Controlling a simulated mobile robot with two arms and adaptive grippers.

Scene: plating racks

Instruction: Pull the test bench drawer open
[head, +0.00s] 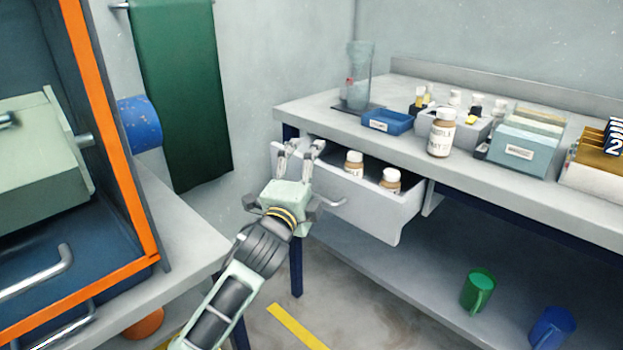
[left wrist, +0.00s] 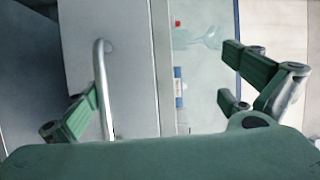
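The test bench drawer (head: 375,212) is pulled partly out from under the bench top, with two brown bottles (head: 354,164) (head: 390,181) showing inside. Its bar handle (head: 334,203) is partly hidden behind my left gripper (head: 300,150), which is over the left part of the drawer front. In the left wrist view the gripper (left wrist: 158,88) has its fingers spread wide. The handle (left wrist: 103,88) shows close beside the left finger there; whether they touch I cannot tell. Nothing is gripped. My right gripper is not in view.
The bench top (head: 345,120) carries a glass vessel (head: 357,78), a blue box (head: 388,121), a larger brown bottle (head: 441,133) and file boxes. Green (head: 478,290) and blue (head: 552,328) mugs stand on the lower shelf. An orange-framed cabinet (head: 122,160) stands at the left.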

